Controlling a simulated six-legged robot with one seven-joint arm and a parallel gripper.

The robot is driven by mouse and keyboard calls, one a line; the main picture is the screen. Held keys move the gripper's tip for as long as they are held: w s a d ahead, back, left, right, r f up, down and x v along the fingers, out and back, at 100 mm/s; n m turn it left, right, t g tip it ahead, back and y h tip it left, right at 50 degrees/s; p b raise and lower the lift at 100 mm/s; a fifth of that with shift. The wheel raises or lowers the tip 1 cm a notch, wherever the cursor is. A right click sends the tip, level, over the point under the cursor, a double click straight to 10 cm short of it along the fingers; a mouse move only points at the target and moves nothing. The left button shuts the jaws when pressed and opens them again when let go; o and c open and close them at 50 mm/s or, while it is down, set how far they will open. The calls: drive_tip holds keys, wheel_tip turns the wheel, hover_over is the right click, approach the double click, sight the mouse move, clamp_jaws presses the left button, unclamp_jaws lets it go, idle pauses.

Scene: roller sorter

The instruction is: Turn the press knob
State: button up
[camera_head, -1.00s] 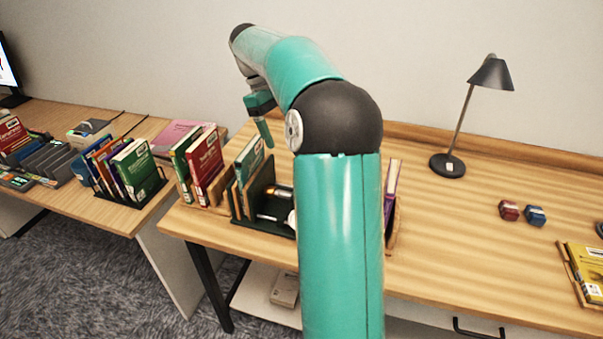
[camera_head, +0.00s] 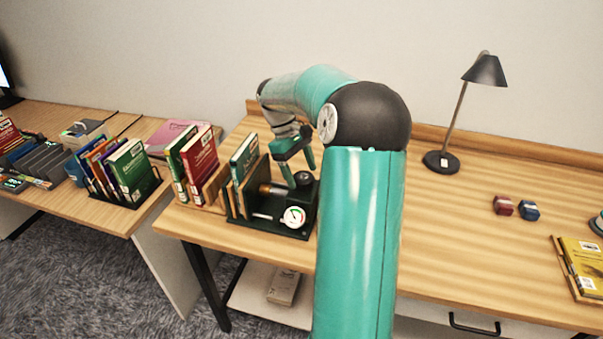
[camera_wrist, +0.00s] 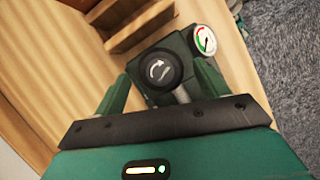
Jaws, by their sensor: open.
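The press knob (camera_wrist: 158,70) is a round black knob with a white curved arrow on its top. It sits on the dark green press (camera_wrist: 184,46) and shows between my two fingers in the wrist view. In the head view the knob (camera_head: 304,179) is on the press (camera_head: 270,231), at the desk's left part. My gripper (camera_head: 300,176) is open over the knob, with one green finger on each side. I cannot tell whether the fingers touch it. A round gauge (camera_head: 294,217) with a red and green dial is on the press front.
Upright books (camera_head: 199,158) stand in a wooden holder left of the press. A black lamp (camera_head: 442,161) and red and blue blocks (camera_head: 503,205) are to the right. Another desk with books (camera_head: 132,171) stands at the left. The desk's middle right is mostly clear.

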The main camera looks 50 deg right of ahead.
drive_tip(key=shift+s+f, duration=0.2)
drive_tip(key=shift+f, duration=0.35)
drive_tip(key=shift+c, duration=0.2)
drive_tip(key=c, duration=0.9)
drive_tip(key=shift+c, duration=0.2)
drive_tip(key=shift+m, duration=0.3)
drive_tip(key=shift+m+y, duration=0.6)
drive_tip(key=shift+m, duration=0.5)
drive_tip(key=shift+d+m+t+y, duration=0.15)
drive_tip(key=shift+m+y, duration=0.2)
drive_tip(key=shift+m, duration=0.6)
drive_tip(key=shift+m+t+y, duration=0.15)
drive_tip(key=shift+m+y, duration=0.2)
drive_tip(key=shift+m, duration=0.6)
